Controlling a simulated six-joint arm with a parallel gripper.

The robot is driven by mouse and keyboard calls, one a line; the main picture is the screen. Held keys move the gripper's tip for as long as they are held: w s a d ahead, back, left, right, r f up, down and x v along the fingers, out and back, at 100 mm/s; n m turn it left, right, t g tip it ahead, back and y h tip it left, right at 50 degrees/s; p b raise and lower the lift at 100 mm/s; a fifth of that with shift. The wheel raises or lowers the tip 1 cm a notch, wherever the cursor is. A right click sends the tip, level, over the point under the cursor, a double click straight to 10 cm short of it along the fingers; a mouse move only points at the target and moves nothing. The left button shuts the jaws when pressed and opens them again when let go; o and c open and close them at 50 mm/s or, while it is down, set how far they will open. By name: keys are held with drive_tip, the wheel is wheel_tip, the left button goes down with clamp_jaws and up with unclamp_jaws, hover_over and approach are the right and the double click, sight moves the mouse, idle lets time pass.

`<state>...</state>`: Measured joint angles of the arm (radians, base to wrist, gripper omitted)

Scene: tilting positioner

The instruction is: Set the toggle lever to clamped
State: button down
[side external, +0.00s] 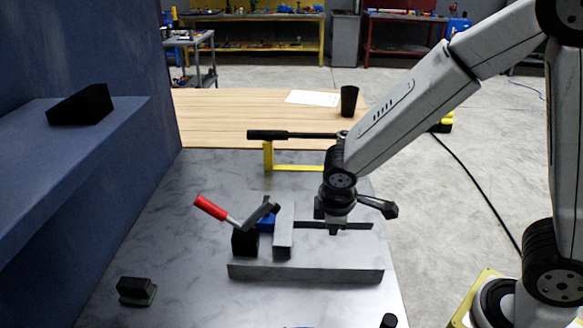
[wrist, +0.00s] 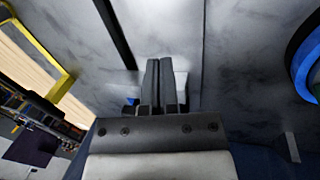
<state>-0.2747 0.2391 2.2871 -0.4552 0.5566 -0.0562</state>
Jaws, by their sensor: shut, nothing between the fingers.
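The toggle lever has a red handle (side external: 210,208) that slopes up and to the left from a black clamp base (side external: 244,242) in the side external view. A dark clamp arm (side external: 262,212) reaches up and to the right from the base, over a small blue part (side external: 266,224). A grey upright block (side external: 284,232) stands just right of it. My gripper (side external: 335,232) points down over the fixture, right of the block and apart from the handle. Its fingers are together and empty, as the wrist view (wrist: 158,68) also shows. The red handle does not show in the wrist view.
A grey front rail (side external: 305,273) edges the fixture. A yellow bracket (side external: 268,156) with a black bar (side external: 290,134) stands behind. A blue wall (side external: 90,130) with a shelf rises at the left. A small dark green-based block (side external: 137,291) lies front left. The marble tabletop between is clear.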

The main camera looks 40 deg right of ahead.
drive_tip(key=w+a+n+t+h, duration=0.1)
drive_tip(key=w+a+n, duration=0.1)
drive_tip(key=a+n, duration=0.1)
drive_tip(key=w+a+n+t+h, duration=0.1)
drive_tip(key=w+a+n, duration=0.2)
drive_tip(key=a, duration=0.1)
drive_tip(key=w+a+n+t+h, duration=0.1)
drive_tip(key=w+a+n+t, duration=0.1)
drive_tip(key=w+a+n, duration=0.1)
drive_tip(key=shift+w+a, duration=0.2)
drive_tip(key=shift+a, duration=0.6)
drive_tip(key=w+a+r+n+t, duration=0.1)
drive_tip(key=a+n+t, duration=0.1)
drive_tip(key=a, duration=0.5)
drive_tip(key=w+a+r+n+t, duration=0.1)
drive_tip(key=w+a+n+t, duration=0.1)
drive_tip(key=a, duration=0.5)
drive_tip(key=shift+a+r+n+t, duration=0.15)
drive_tip(key=shift+r+n+t, duration=0.35)
drive_tip(key=shift+t, duration=0.7)
drive_tip(key=shift+f, duration=0.2)
drive_tip(key=w+d, duration=0.6)
drive_tip(key=w, duration=0.1)
drive_tip(key=shift+f, duration=0.4)
drive_tip(key=shift+d+r, duration=0.15)
drive_tip(key=shift+r, duration=0.05)
